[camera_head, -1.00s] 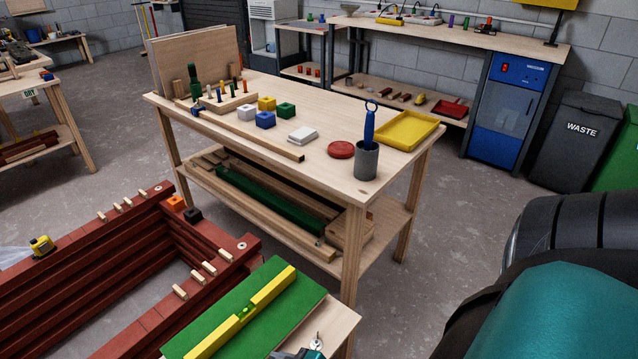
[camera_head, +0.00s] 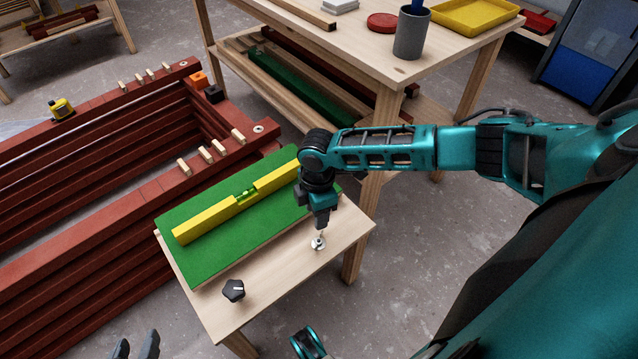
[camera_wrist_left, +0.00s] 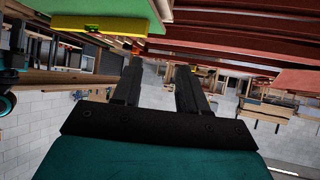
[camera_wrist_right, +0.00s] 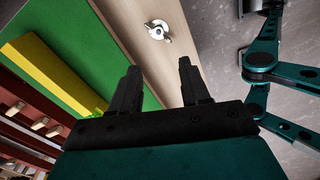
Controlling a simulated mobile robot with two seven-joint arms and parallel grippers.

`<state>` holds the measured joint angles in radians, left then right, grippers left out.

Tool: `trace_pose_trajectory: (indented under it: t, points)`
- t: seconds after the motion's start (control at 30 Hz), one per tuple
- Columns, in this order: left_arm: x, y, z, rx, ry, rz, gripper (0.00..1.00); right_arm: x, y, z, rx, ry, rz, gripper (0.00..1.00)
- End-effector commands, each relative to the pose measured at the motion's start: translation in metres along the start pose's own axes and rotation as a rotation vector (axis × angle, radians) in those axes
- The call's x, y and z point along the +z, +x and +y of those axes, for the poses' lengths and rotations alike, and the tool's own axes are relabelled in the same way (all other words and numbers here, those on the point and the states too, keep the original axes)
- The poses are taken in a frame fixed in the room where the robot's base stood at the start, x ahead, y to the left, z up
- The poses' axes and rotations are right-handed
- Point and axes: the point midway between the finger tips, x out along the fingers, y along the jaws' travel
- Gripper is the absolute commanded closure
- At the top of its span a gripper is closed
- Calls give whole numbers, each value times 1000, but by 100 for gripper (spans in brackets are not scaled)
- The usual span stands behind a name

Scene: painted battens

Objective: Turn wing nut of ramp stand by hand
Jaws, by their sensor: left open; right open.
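The silvery wing nut (camera_head: 318,243) sits on a round washer on the pale wooden top of the stand (camera_head: 285,268); it also shows in the right wrist view (camera_wrist_right: 157,29). My right gripper (camera_head: 321,226) points down just above the wing nut in the head view. In the right wrist view its jaws are open and empty, with the nut ahead, beyond the fingertips. The green board (camera_head: 215,245) lies on the stand with a yellow spirit level (camera_head: 240,198) on it. My left gripper (camera_head: 136,346) is open and empty at the bottom edge, away from the stand.
A black knob (camera_head: 233,290) stands on the stand's front part. Dark red battens (camera_head: 90,215) with wooden pegs are stacked on the left. The workbench (camera_head: 360,50) with a grey cup (camera_head: 411,35) is behind. Floor at the right is clear.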

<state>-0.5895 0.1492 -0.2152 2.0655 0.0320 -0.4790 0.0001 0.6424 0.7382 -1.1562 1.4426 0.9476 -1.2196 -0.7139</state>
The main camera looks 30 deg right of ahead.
Motion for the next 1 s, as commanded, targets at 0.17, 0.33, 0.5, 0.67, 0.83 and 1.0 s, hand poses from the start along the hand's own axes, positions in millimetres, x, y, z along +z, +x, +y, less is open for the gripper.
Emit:
trace_pose_trajectory:
  t: [0.17, 0.33, 0.5, 0.67, 0.83, 1.0]
  points:
    - [1, 4, -1, 1, 5, 11, 57, 9, 12, 2, -14, -6, -22, 54]
    - [15, 12, -1, 4, 6, 3, 57, 8, 44, 2, -13, -4, -20, 54]
    - [23, 18, 2, 16, 3, -7, 57, 9, 81, 1, -12, -4, -20, 54]
    - [25, 22, 8, 27, -7, -4, 57, 9, 108, 1, -11, -4, -19, 54]
    - [24, 25, 14, 39, -15, -3, 57, 9, 124, 1, -11, -4, -18, 54]
    - [21, 25, 15, 42, -14, 2, 57, 9, 128, 1, -11, -4, -18, 54]
